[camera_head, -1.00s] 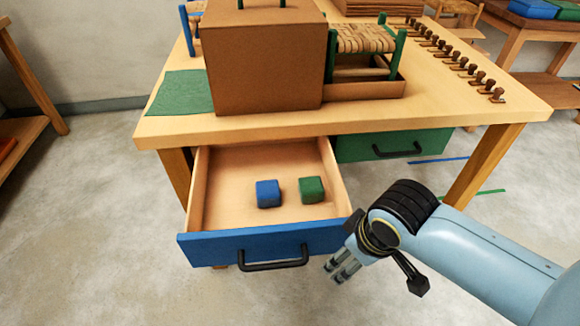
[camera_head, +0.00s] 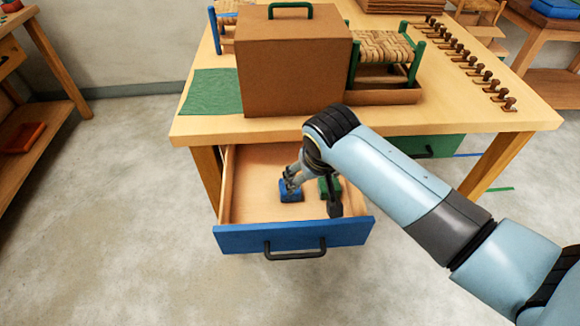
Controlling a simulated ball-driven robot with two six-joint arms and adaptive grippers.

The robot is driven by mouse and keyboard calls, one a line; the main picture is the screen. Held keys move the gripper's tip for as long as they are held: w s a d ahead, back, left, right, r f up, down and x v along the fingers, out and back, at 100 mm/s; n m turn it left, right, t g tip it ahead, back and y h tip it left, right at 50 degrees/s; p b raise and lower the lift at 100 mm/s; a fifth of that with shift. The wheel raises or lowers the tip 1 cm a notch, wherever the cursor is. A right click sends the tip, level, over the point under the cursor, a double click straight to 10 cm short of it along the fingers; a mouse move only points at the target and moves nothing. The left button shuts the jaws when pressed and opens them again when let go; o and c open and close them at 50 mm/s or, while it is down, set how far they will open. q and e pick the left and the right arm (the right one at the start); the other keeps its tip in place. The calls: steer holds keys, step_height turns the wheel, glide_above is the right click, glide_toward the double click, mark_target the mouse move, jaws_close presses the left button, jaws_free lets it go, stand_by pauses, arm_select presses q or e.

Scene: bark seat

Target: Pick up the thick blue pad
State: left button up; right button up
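A small thick blue pad (camera_head: 291,196), shaped like a block, lies in the open drawer (camera_head: 236,205) with the blue front. My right gripper (camera_head: 291,183) is over the pad, its fingertips pointing down at the pad's top and far side. The fingers cover part of the pad, and I cannot tell whether they grip it or are apart. A similar green pad (camera_head: 324,186) lies just right of it, partly hidden by my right gripper and arm. My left gripper is not in view.
The drawer sits under a wooden table (camera_head: 205,130). On the table stand a brown box (camera_head: 295,65) with a green handle, a woven-seat stool (camera_head: 385,45), a green cloth (camera_head: 210,92) and several pegs (camera_head: 480,75). Another blue item (camera_head: 555,8) lies at the far right.

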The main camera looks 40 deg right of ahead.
steer(key=shift+m, duration=0.9)
steer(key=w+f+b, duration=0.2)
steer(key=w+f, duration=0.1)
steer(key=w+f+b, duration=0.2)
steer(key=w+f, duration=0.1)
steer(key=f, duration=0.1)
steer(key=w+f+b, duration=0.3)
steer(key=shift+f, duration=0.35)
steer(key=b+x, duration=0.1)
steer(key=b, duration=0.1)
steer(key=b+x, duration=0.4)
steer(key=shift+s+f, duration=0.1)
steer(key=shift+s, duration=0.55)
steer(key=shift+w+f, duration=0.15)
steer(key=shift+w, duration=0.05)
steer(key=c, duration=0.3)
steer(key=shift+w, duration=0.1)
steer(key=c, duration=0.7)
